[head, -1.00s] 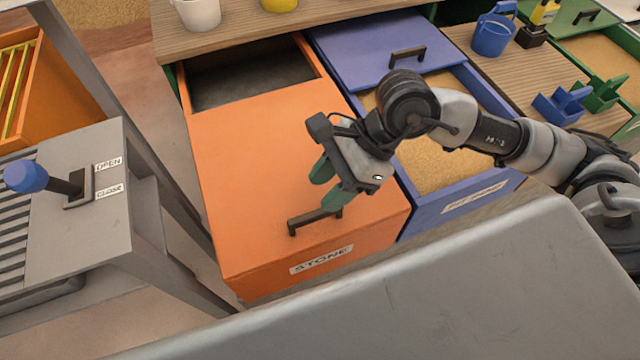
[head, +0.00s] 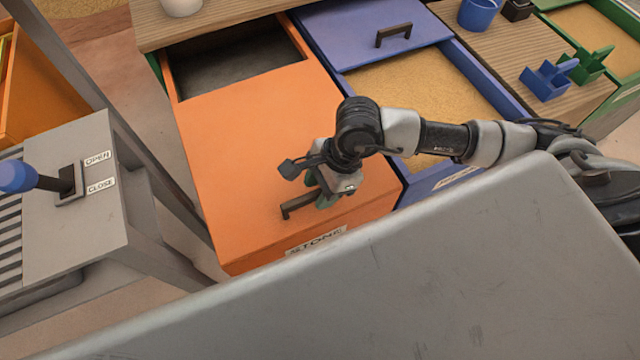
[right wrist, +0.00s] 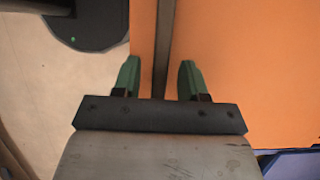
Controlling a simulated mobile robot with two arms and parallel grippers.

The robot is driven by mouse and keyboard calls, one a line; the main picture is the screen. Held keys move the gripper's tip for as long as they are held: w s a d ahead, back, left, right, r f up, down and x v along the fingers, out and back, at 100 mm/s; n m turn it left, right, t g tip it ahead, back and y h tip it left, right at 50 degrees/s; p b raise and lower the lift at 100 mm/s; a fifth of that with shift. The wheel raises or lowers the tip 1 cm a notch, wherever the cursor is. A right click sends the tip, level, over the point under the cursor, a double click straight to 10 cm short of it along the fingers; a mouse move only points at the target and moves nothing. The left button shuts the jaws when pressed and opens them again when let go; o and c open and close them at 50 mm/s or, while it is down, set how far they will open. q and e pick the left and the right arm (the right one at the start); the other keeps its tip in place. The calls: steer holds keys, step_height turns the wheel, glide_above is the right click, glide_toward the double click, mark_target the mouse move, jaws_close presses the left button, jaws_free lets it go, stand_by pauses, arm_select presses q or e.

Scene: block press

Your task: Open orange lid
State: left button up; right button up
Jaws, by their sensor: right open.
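The orange lid (head: 250,135) covers most of the orange box labelled STONE, with a dark gap open at its far end. Its dark handle (head: 290,211) stands near the front edge. My right gripper (head: 322,198) is at the right end of the handle, pointing down. In the right wrist view, the green fingers of my right gripper (right wrist: 160,82) are apart, and the dark handle bar (right wrist: 162,50) runs between them. I cannot tell whether either finger touches it. My arm and wrist partly hide the lid's right side. My left gripper is not in view.
A blue box with sand (head: 425,90) and a blue lid (head: 365,35) adjoins on the right. A grey lever stand (head: 60,220) with a blue knob stands on the left. A grey surface (head: 400,290) fills the foreground.

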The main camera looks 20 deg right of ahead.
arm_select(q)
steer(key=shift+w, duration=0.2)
arm_select(e)
steer(key=shift+f, duration=0.1)
jaws_close()
